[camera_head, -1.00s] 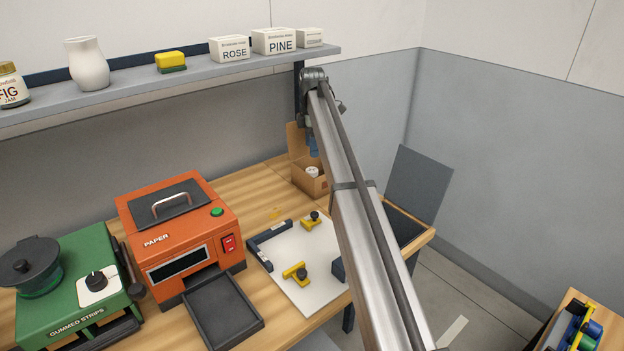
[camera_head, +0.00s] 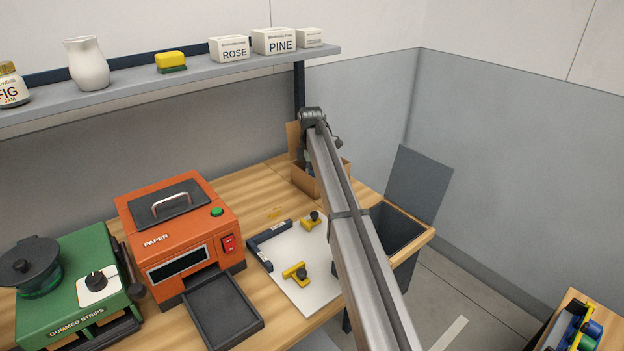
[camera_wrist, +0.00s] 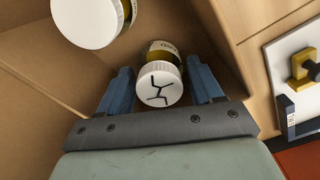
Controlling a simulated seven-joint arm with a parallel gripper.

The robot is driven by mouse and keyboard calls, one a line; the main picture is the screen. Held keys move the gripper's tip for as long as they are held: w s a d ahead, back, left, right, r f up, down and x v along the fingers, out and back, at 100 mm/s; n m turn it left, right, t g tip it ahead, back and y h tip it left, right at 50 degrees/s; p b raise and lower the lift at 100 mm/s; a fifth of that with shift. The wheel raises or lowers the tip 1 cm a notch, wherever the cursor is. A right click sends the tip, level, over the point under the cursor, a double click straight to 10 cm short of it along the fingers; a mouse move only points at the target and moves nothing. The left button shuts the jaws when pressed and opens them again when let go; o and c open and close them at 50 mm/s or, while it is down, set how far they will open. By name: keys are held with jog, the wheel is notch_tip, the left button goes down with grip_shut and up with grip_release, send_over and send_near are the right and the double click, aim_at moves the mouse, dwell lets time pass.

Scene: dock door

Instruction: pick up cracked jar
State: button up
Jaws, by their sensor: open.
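The cracked jar (camera_wrist: 160,84) has a white lid with dark crack lines and a label band with dark yellow contents below. It is inside the cardboard box in the wrist view, between the two blue fingers of my gripper (camera_wrist: 160,90). The fingers are open, one on each side of the lid, with small gaps visible. A second jar with a plain white lid (camera_wrist: 88,22) is in the same box at upper left. In the head view my arm hides the gripper and jars inside the cardboard box (camera_head: 302,180).
The box walls (camera_wrist: 40,75) surround the gripper closely. A white board (camera_head: 300,285) with yellow clamps lies in front of the box. An orange paper machine (camera_head: 178,238) stands to the left, and a dark open bin (camera_head: 395,228) to the right. A shelf (camera_head: 130,88) runs above.

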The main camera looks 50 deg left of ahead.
jog(key=shift+f, duration=0.45)
jog(key=shift+c, duration=0.3)
jog(key=c, duration=0.8)
jog(key=shift+r, duration=0.15)
